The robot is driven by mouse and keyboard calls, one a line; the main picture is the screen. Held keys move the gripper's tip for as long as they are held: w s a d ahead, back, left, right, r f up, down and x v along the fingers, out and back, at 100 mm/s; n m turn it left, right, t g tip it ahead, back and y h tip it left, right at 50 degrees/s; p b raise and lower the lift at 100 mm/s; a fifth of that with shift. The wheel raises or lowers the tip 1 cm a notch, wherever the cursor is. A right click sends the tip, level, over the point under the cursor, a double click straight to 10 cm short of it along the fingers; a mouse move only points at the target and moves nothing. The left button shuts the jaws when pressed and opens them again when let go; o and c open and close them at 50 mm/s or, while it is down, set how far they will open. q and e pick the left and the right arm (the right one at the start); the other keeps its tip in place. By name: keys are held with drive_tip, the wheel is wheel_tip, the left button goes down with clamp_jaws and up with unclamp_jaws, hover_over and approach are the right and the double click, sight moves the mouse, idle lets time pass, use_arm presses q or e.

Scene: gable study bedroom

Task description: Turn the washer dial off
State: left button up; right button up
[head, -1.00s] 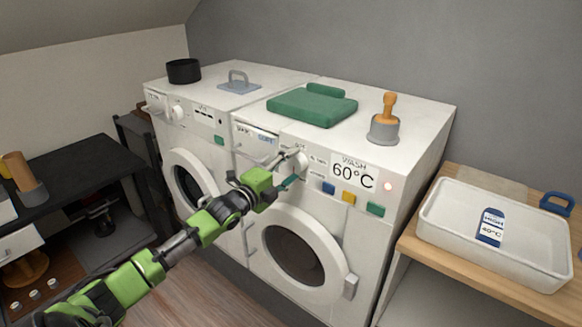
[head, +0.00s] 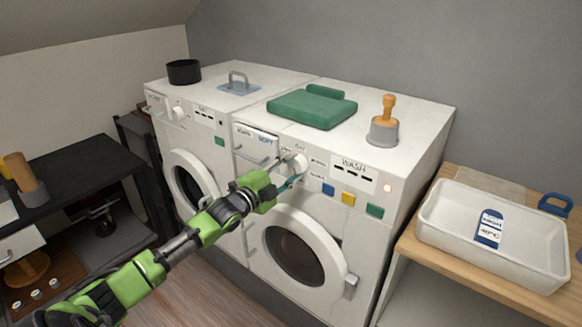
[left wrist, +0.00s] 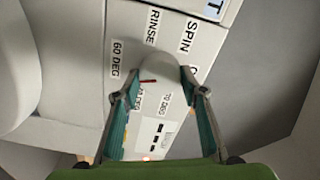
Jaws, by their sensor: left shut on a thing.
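The washer (head: 398,160) is the right-hand white machine. Its display (head: 352,172) reads WASH with dashes. Its pale round dial (head: 300,160) sits on the front panel left of the display. In the left wrist view the dial (left wrist: 163,66) has a red mark on its lower left side, with labels such as RINSE, SPIN and 60 DEG around it. My left gripper (head: 289,168) is at the dial; in the left wrist view its two teal fingers (left wrist: 162,82) are shut on the dial's sides. The label at the right is partly hidden by a finger. My right gripper is out of view.
A second white machine (head: 205,140) stands to the left. Blue, yellow and green buttons and a lit red lamp (head: 388,188) are right of the dial. A white tray (head: 436,212) stands on the wooden bench.

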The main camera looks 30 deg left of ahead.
use_arm(q)
drive_tip(key=n+p, duration=0.1)
drive_tip(key=n, duration=0.3)
drive_tip(key=shift+n, duration=0.3)
drive_tip(key=n+p, duration=0.1)
drive_tip(key=n, duration=0.2)
drive_tip(key=shift+n, duration=0.4)
drive_tip(key=n, duration=0.3)
drive_tip(key=shift+n, duration=0.3)
drive_tip(key=n, duration=0.3)
drive_tip(key=shift+n, duration=0.3)
drive_tip(key=n, duration=0.4)
drive_tip(key=shift+f, duration=0.1)
drive_tip(key=n+b, duration=0.1)
drive_tip(key=n, duration=0.8)
drive_tip(key=shift+b, duration=0.4)
drive_tip(key=shift+n, duration=2)
